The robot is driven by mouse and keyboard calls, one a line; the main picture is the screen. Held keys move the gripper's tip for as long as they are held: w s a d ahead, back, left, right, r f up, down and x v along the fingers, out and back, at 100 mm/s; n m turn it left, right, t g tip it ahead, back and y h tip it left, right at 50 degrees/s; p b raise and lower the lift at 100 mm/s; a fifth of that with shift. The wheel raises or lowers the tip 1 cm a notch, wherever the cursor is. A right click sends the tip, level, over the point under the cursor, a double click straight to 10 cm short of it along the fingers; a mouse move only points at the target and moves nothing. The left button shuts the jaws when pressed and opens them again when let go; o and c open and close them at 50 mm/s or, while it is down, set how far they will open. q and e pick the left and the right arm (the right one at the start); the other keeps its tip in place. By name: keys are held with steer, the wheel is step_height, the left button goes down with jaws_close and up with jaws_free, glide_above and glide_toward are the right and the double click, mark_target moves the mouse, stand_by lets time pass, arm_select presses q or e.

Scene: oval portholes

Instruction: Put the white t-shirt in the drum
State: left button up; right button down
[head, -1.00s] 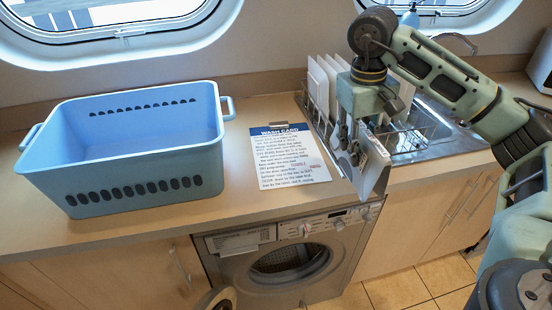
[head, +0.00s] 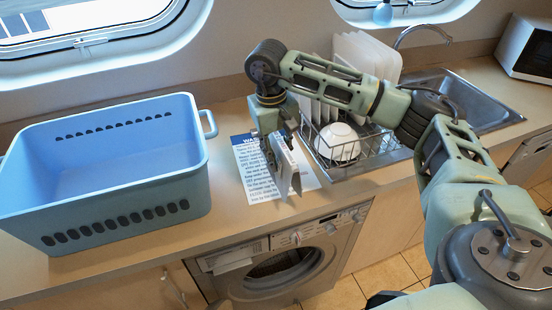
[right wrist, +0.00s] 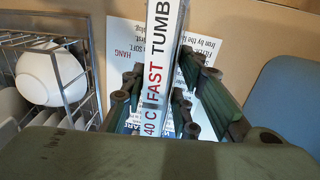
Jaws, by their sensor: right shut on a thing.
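In the right wrist view the piece (right wrist: 163,50) stands on edge between the fingers, with print reading "40 C FAST TUMB". The washing machine (head: 330,252) is under the counter, below the gripper. Its drum (head: 285,272) shows through the round front opening, partly cut by the frame's bottom edge. My left gripper is not in view.
A blue basket (head: 120,205), seemingly empty, stands on the counter at left. The wash card (head: 250,178) lies behind the gripper, partly covered. A dish rack (head: 375,150) with plates and a white bowl (head: 338,141) is to the right, beside the sink (head: 470,98).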

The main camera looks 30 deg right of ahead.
steer(key=shift+w+a+f, duration=0.15)
step_height(320, 180, down, 3)
steer(key=shift+f+p, duration=0.1)
steer(key=shift+p, duration=0.7)
steer(key=shift+f, duration=0.45)
steer(key=shift+f, duration=0.15)
steer(key=c, duration=1.4)
jaws_free()
